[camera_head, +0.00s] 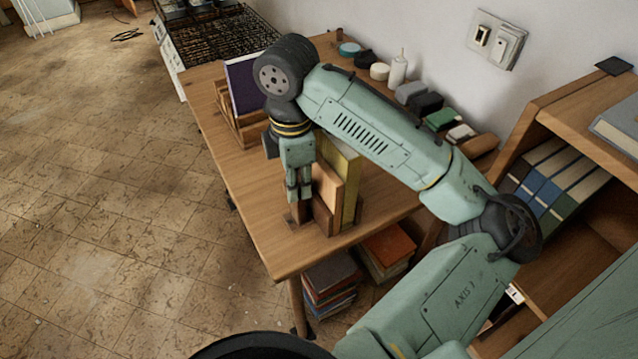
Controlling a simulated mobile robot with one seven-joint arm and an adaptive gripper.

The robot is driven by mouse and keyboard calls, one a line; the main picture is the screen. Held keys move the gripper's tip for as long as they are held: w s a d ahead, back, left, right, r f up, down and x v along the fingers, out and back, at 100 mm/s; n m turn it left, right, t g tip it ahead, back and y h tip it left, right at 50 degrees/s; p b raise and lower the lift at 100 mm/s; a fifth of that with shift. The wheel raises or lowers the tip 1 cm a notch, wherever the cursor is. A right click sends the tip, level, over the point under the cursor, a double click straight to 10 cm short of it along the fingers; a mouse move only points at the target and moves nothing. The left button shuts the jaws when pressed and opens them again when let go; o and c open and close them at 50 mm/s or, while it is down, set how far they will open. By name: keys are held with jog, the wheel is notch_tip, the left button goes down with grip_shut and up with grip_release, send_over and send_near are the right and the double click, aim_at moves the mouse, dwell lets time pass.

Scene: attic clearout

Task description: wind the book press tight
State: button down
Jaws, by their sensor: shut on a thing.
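The book press (328,190) stands near the front end of the wooden table, with upright wooden boards and a yellow-green book (350,165) beside them. My gripper (298,192) points down at the left side of the press, its fingers close together. It is shut on a small dark part of the press, most likely its handle. The fingers hide most of that part, so its shape and angle cannot be told. My arm covers the back of the press. How tightly the boards meet the book cannot be told.
A wooden rack (229,112) with a purple book (246,84) stands farther back on the table (218,145). Jars, a white bottle (398,70) and small boxes line the wall. A bookshelf (548,125) is at right. Books are stacked under the table. The floor at left is clear.

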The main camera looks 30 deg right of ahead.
jog(key=shift+f+m+p, duration=0.15)
jog(key=shift+m+p, duration=0.35)
jog(key=shift+m, duration=0.8)
jog(key=shift+s+m+p, duration=0.1)
jog(key=shift+m+p, duration=0.8)
jog(key=shift+m, duration=1.5)
jog(key=shift+m, duration=0.7)
jog(key=m, duration=0.3)
jog(key=shift+f, duration=0.1)
